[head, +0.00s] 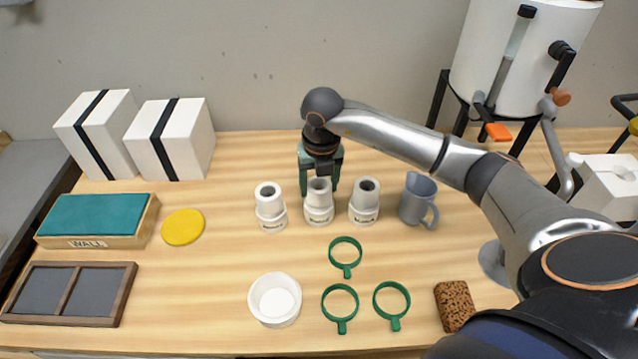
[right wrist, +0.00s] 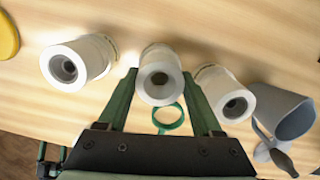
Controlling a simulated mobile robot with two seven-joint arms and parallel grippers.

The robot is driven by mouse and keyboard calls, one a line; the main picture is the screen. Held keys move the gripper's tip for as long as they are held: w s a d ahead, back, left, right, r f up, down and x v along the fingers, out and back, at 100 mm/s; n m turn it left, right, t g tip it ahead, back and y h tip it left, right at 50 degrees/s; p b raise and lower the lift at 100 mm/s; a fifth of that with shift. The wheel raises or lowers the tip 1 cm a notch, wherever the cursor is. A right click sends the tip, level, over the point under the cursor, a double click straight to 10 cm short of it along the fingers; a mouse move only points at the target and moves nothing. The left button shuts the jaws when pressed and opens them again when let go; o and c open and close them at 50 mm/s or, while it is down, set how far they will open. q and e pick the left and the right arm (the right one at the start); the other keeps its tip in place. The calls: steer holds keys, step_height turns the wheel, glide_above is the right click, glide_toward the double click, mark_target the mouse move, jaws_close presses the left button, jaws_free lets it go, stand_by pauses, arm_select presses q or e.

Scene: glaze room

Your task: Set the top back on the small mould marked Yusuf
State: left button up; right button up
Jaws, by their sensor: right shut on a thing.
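Three small white moulds stand in a row on the table: a left one (head: 271,207), a middle one (head: 319,211) and a right one (head: 364,202). Each has a dark label on its front, too small to read, and a round hole in its top. My right gripper (head: 320,178) is over the middle mould, its green fingers on either side of the white top (head: 319,186). The right wrist view shows the top between the fingertips (right wrist: 160,78). The top sits at or just above the base; I cannot tell whether they touch. My left gripper is out of view.
Green rings (head: 345,255) with handles and a white bowl (head: 274,300) lie in front. A grey-blue mug (head: 416,199) stands right of the moulds, near my arm. Two strapped white blocks (head: 172,140) stand back left. A cork block (head: 454,305) lies front right.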

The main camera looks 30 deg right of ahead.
steer(key=o, duration=1.5)
steer(key=shift+c, duration=0.2)
step_height(320, 180, up, 8)
steer(key=p, duration=0.5)
steer(key=shift+p, duration=0.3)
